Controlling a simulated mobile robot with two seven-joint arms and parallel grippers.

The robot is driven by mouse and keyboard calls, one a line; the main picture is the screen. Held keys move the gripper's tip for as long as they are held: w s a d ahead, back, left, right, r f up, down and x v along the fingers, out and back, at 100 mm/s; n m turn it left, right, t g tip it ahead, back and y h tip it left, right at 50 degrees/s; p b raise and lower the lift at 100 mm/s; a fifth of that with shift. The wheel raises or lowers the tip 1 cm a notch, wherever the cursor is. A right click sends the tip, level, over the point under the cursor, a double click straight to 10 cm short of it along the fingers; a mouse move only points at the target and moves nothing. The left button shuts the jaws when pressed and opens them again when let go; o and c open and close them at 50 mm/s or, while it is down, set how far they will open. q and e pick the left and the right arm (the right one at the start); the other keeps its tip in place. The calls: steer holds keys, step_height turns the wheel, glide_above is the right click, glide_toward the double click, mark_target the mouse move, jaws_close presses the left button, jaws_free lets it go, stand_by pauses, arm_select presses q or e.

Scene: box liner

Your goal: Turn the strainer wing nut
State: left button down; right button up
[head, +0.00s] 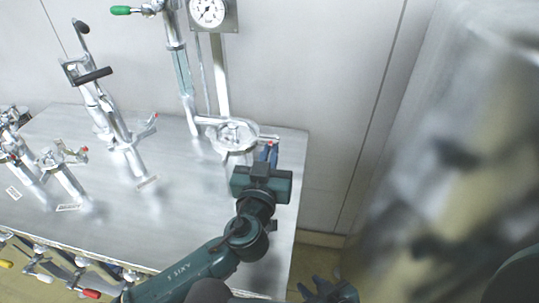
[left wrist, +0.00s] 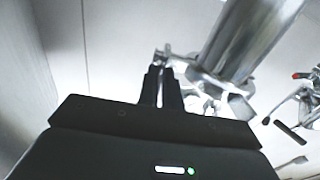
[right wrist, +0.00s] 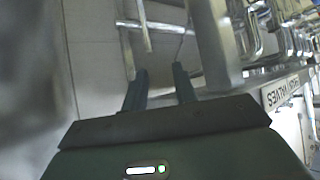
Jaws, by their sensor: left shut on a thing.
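The strainer (head: 232,134) is a round silvery body with a flanged lid on the right part of the metal bench. In the left wrist view its metal flange (left wrist: 232,104) is right of my fingers. My left gripper (head: 269,152) is at its right side, fingers close together. The left wrist view shows the left fingertips (left wrist: 161,72) shut on a small metal piece (left wrist: 161,57) at the strainer's edge, seemingly the wing nut; the fingers hide much of it. My right gripper (head: 325,291) is low, off the bench. In the right wrist view its fingers (right wrist: 160,80) are apart and empty.
The metal bench (head: 190,215) carries several valves and pipes on the left, including a black-handled valve (head: 93,76). A pressure gauge (head: 208,12) stands behind the strainer. A blurred large object fills the right. Bench front is mostly clear.

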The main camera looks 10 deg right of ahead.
arm_select(q)
steer(key=m, duration=1.8)
steer(key=shift+s+d+f, duration=0.1)
steer(key=shift+d+f, duration=0.15)
steer(key=shift+f, duration=0.05)
stand_by(0.3)
steer(key=c, duration=1.6)
jaws_free()
